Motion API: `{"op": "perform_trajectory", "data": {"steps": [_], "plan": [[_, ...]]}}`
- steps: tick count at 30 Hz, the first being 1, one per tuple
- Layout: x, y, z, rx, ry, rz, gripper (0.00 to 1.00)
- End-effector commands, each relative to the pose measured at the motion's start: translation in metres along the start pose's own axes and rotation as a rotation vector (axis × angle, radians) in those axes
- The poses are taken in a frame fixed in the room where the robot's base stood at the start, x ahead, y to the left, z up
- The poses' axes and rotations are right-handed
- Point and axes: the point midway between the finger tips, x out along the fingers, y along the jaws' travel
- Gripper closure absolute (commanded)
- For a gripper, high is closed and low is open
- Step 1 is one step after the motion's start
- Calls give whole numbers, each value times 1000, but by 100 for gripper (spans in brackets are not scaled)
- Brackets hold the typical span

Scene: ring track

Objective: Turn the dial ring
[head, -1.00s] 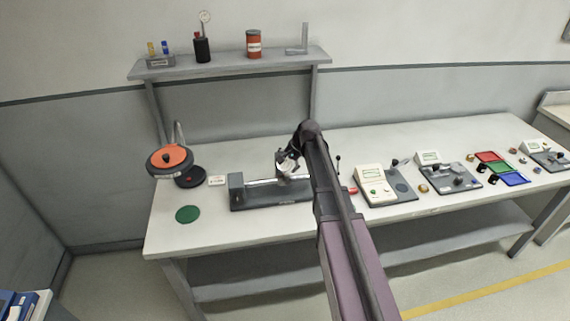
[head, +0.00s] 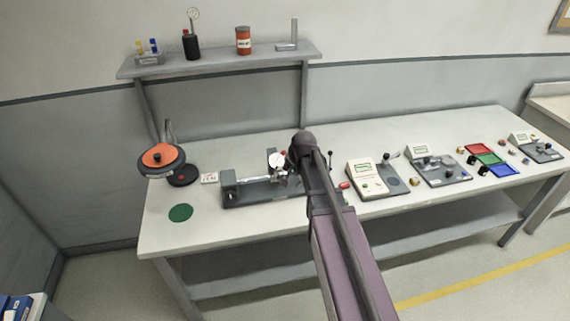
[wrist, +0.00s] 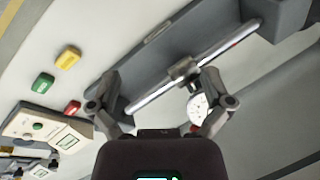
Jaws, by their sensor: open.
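The white round dial (head: 276,160) sits on a carriage on the grey bench fixture (head: 240,194), which has a bright rod between its end blocks. In the wrist view the dial (wrist: 197,108) shows beside my right-hand finger, which partly covers it; I cannot tell whether they touch. The ring's edge is too small to make out. My gripper (wrist: 161,74) is open, its fingers spread wide over the rod, with the carriage (wrist: 183,70) nearer the right-hand finger. In the head view my gripper is mostly hidden behind my arm, just right of the dial.
A cream instrument box (head: 366,178) and a red piece (head: 345,185) lie right of the fixture. An orange-topped disc stand (head: 161,156) and a green disc (head: 181,212) are on the left. A shelf (head: 220,58) stands behind. The front table strip is clear.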

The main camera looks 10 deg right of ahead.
Motion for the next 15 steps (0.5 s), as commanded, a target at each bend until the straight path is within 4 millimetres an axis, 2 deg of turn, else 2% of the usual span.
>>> {"op": "perform_trajectory", "data": {"steps": [1,6,9,12,15], "plan": [[-2,12,29,-60,-13,32,0],[-8,42,92,-269,-61,144,0],[-12,58,121,-371,-92,198,0],[-15,70,142,-448,-118,238,0],[-19,82,153,-491,-135,266,0]]}}
